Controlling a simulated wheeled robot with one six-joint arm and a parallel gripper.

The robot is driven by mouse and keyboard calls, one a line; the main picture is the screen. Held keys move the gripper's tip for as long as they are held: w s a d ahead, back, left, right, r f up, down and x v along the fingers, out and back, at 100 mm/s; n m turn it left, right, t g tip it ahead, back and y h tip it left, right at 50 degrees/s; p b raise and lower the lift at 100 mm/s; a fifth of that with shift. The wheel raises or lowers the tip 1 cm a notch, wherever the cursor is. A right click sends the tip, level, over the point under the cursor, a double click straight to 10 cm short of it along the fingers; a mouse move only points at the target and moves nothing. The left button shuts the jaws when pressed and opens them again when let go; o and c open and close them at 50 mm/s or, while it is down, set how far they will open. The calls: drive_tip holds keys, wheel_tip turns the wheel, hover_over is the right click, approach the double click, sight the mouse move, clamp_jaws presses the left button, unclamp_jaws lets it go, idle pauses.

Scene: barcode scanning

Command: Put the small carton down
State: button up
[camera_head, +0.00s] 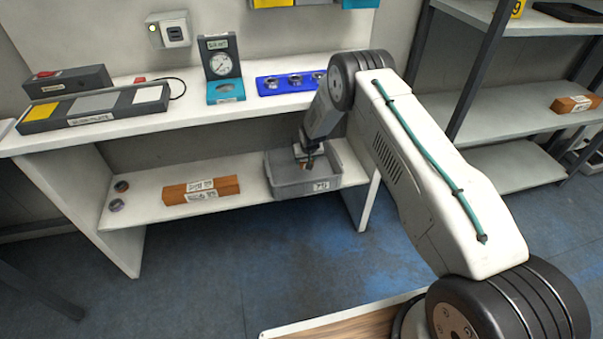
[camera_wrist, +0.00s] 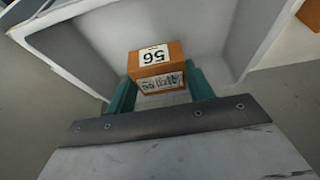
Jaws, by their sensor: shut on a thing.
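In the head view my gripper (camera_head: 308,158) points down into the grey bin (camera_head: 303,188) on the lower shelf. The carton is mostly hidden there by my gripper and the bin wall. I cannot tell whether the carton touches the bin floor.
A long brown carton (camera_head: 202,190) lies left of the bin on the lower shelf (camera_head: 145,212), with two small round parts (camera_head: 118,194) further left. The bench top (camera_head: 190,104) above holds a gauge (camera_head: 222,66) and a blue tray (camera_head: 268,86).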

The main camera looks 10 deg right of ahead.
drive_tip(key=shift+w+f, duration=0.25)
drive_tip(key=shift+f, duration=0.2)
hover_over(304, 179)
drive_tip(key=s, duration=0.2)
wheel_tip(304, 179, down, 6)
drive_tip(key=shift+w+a+r, duration=0.1)
drive_tip(key=shift+f, duration=2.15)
drive_tip(key=o, duration=1)
drive_tip(key=shift+f, duration=0.1)
drive_tip(key=shift+o, duration=0.2)
drive_tip(key=v, duration=1.2)
